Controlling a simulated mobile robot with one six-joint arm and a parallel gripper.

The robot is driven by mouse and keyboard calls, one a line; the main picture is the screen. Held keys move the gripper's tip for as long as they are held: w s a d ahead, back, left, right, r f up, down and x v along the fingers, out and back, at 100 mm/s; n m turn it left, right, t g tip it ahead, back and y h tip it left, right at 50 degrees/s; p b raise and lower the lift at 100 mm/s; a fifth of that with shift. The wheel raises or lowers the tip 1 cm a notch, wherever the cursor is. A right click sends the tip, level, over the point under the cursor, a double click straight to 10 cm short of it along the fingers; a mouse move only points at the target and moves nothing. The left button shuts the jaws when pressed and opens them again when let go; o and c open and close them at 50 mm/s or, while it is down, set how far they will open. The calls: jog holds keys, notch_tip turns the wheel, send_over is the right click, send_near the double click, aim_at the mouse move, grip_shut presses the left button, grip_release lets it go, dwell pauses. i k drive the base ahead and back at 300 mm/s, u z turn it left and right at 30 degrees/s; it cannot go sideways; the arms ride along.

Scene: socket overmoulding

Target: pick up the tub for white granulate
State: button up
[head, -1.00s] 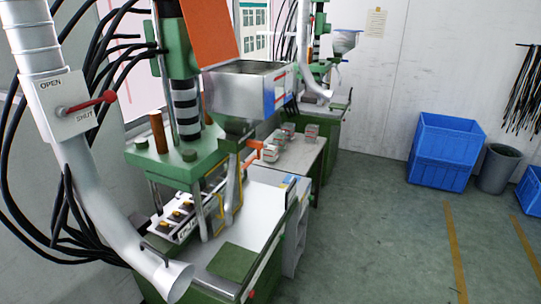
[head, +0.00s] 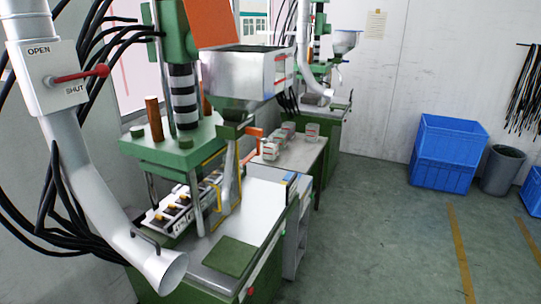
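Several small whitish tubs with coloured labels stand on the side table between the two machines in the head view. One tub (head: 270,151) is at the front, another (head: 312,132) is at the right, and others (head: 286,132) are behind. They are too small for me to tell which is for white granulate. My gripper is not in view.
A green press (head: 172,145) with a metal hopper (head: 240,75) stands near, beside a grey pipe (head: 90,190) with a red-handled valve (head: 80,76). Blue crates (head: 447,150) and a grey bin (head: 502,170) stand by the far wall. The floor (head: 385,240) at right is clear.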

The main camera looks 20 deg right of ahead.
aim_at(269, 150)
jog(key=u, duration=1.7)
jog(key=k, duration=0.15)
jog(key=z, duration=3.5)
jog(key=i, duration=2.95)
jog(key=z, duration=0.05)
